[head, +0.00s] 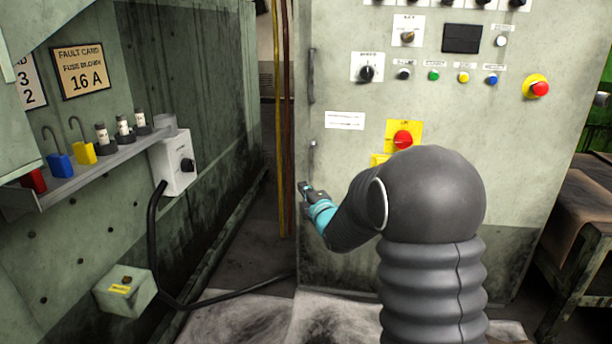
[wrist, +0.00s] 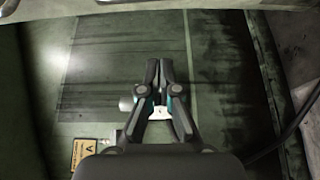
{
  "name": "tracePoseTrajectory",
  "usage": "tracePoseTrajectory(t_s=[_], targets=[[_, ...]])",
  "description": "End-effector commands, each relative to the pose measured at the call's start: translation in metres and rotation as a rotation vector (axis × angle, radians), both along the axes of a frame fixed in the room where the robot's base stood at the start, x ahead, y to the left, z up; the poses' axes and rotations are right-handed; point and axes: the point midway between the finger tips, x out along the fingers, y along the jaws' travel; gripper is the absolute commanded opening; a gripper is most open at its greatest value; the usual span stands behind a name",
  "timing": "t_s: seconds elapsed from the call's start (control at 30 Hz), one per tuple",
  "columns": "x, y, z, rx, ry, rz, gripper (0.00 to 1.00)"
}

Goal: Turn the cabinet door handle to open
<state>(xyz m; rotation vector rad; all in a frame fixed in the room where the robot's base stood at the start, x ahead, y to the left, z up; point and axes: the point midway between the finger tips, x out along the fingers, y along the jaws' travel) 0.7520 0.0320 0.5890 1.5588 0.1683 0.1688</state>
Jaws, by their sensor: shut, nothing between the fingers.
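The grey-green cabinet (head: 345,200) stands at the centre right in the head view. Its front carries a long vertical dark handle (head: 311,76) near the left edge and a shorter vertical handle (head: 312,158) below it. My gripper (head: 304,187) is just below the shorter handle, by the cabinet's left edge. I cannot tell whether it touches the cabinet. In the wrist view my gripper (wrist: 160,68) has its fingers together with nothing between them. Neither handle can be made out clearly in the wrist view.
A red knob on a yellow plate (head: 403,139) and several buttons and switches sit on the cabinet front. A shelf (head: 110,155) with padlocks and fuses is on the left wall. A black cable (head: 158,240) hangs to the floor. A table (head: 570,215) stands at the right.

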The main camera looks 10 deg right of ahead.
Motion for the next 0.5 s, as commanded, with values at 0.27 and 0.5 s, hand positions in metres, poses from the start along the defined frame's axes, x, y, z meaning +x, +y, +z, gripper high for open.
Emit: tracePoseTrajectory(t_s=[0.27,0.5], targets=[[0.0,0.0,0.0,-0.001,0.002,-0.001,0.0],[0.014,0.003,0.0,0.0,0.001,0.001,0.0]])
